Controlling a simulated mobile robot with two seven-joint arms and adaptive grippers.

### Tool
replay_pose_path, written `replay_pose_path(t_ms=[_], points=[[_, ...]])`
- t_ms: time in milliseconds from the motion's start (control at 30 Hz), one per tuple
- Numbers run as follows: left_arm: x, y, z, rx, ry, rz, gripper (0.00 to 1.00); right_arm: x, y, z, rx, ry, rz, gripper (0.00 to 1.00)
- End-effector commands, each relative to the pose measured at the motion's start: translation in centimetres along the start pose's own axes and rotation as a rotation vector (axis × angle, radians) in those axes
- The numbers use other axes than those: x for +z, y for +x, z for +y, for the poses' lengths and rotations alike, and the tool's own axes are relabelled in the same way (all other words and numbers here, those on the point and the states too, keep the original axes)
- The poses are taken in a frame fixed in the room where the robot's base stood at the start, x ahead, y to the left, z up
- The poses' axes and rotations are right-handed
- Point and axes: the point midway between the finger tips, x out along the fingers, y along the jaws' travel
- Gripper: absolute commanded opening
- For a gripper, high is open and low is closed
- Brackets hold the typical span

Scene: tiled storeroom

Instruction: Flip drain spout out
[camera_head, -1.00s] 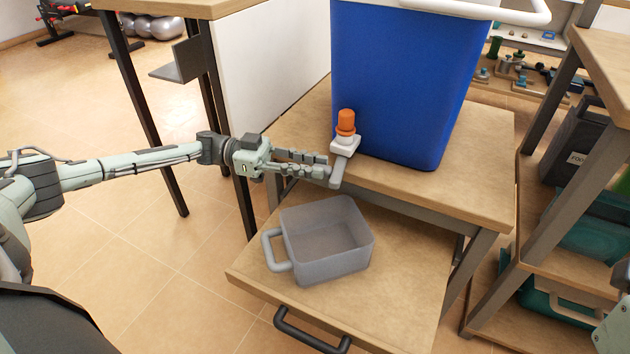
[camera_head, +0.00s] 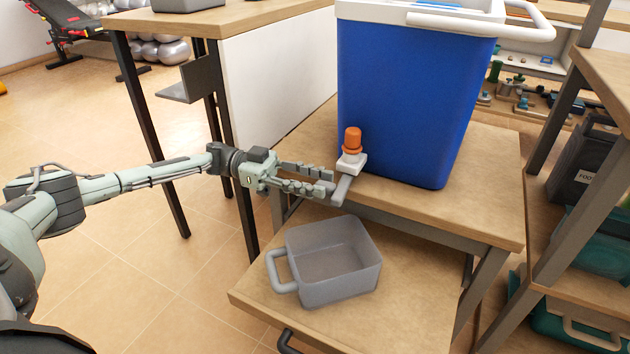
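A tall blue cooler (camera_head: 410,100) with a white rim and handle stands on a wooden bench. Near its lower left corner is a white drain fitting with an orange cap (camera_head: 352,141). A grey spout (camera_head: 342,190) hangs from the fitting, pointing down and toward me past the bench edge. My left gripper (camera_head: 333,184) is at the spout from the left, its fingers apart. The fingertips are at or very close to the spout; I cannot tell whether they touch it. A grey translucent bin (camera_head: 331,262) with a side handle sits below the spout. My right gripper is out of view.
The bin stands on a low pulled-out wooden shelf (camera_head: 400,325) with a dark handle. The bench top (camera_head: 490,170) is bare right of the cooler. A table with dark legs (camera_head: 150,130) stands at the left, and a shelf unit with teal crates at the right.

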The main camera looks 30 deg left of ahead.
Motion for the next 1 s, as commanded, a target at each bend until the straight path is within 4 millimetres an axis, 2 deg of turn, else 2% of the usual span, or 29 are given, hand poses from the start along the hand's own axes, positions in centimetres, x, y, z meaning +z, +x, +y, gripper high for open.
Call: replay_pose_path(t_ms=[300,433,567,800,1000], points=[[0.0,-0.1,-0.1,-0.002,0.001,0.000,0.43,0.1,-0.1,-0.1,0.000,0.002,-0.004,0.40],[0.0,-1.0,-0.1,-0.005,0.001,-0.002,0.43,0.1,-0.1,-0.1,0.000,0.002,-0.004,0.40],[0.0,-3.2,-0.1,-0.006,0.001,-0.002,0.43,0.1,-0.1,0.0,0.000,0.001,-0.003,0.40],[0.0,-8.3,-0.1,-0.005,0.001,-0.001,0.43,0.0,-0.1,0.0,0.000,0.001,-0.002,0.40],[0.0,-11.2,-0.1,-0.004,0.001,0.000,0.43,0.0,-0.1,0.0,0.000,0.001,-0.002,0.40]])
